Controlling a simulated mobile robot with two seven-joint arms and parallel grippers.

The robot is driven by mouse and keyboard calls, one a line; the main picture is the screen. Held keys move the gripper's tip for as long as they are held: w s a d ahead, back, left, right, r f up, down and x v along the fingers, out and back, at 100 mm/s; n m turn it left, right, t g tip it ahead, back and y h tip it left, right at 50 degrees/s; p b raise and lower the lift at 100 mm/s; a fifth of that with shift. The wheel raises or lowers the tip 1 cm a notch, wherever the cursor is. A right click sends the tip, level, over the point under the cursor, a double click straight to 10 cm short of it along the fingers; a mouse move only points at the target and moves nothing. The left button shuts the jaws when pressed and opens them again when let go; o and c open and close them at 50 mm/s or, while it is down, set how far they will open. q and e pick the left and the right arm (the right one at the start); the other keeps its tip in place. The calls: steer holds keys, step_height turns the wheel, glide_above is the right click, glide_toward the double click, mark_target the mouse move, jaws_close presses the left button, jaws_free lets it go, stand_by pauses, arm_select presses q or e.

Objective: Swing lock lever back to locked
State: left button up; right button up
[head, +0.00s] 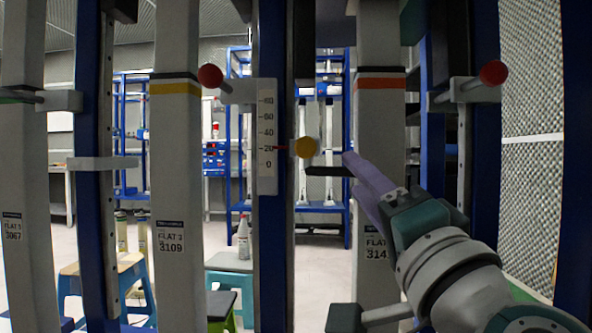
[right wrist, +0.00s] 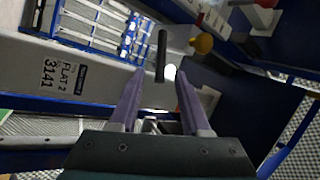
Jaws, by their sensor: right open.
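A black lever (head: 328,171) sticks out sideways, about level, just below a yellow round knob (head: 306,147) on the blue post. In the right wrist view the black lever (right wrist: 161,56) lies between and just beyond the fingertips, and the yellow knob (right wrist: 202,43) is to its right. My right gripper (head: 353,172) has purple fingers. It is open, with its tips close to the lever's free end; contact cannot be told. It also shows in the right wrist view (right wrist: 160,76). My left gripper is not in view.
A scale plate (head: 267,135) with a red pointer near 20 stands left of the knob. Red-knobbed handles (head: 210,75) (head: 493,72) stick out on both sides. Grey columns, one labelled FLAT 3 (head: 175,240), flank the post. Stools and a bottle (head: 243,238) stand behind.

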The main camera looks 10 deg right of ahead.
mark_target(333, 171)
steer(key=shift+x, duration=1.6)
steer(key=shift+c, duration=0.2)
jaws_close()
